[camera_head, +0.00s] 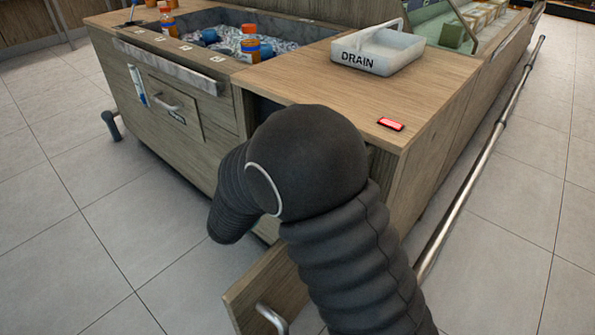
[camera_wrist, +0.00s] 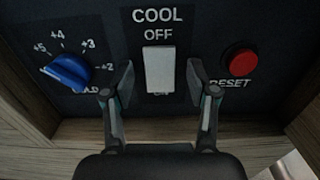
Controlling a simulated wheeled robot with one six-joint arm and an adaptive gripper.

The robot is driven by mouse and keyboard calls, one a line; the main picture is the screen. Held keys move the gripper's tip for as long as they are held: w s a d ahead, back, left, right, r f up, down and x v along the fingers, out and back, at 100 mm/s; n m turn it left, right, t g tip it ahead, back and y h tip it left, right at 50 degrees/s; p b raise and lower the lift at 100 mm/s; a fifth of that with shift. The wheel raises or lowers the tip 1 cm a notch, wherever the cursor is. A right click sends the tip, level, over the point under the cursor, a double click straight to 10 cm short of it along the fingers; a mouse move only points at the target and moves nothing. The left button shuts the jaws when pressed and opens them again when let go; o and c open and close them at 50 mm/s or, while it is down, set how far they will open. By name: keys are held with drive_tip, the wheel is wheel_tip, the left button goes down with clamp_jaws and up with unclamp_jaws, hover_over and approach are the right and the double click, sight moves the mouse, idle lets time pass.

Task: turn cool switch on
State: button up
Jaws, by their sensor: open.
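In the wrist view, a white rocker switch (camera_wrist: 160,70) sits on a dark panel under the words "COOL" and "OFF". The lettering below it is partly covered, so the lower label is hard to read. My gripper (camera_wrist: 159,80) is open, with one finger on each side of the switch. I cannot tell whether the fingers touch the panel. In the head view my dark ribbed arm reaches into the cabinet side, and the gripper and switch are hidden behind it.
A blue knob (camera_wrist: 67,72) with numbers is left of the switch, and a red "RESET" button (camera_wrist: 239,62) is right. In the head view, an open cabinet door (camera_head: 262,292) stands low beside my arm. A white "DRAIN" tray (camera_head: 378,52) and a red object (camera_head: 390,124) lie on the countertop (camera_head: 300,82).

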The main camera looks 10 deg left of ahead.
clamp_jaws()
drive_tip(key=shift+f+t+h+b, duration=0.3)
drive_tip(key=shift+f+h+b, duration=0.1)
drive_tip(key=shift+b, duration=0.2)
drive_tip(key=shift+r+t+b, duration=0.1)
drive_tip(key=shift+t+b, duration=0.2)
drive_tip(key=shift+t, duration=0.3)
unclamp_jaws()
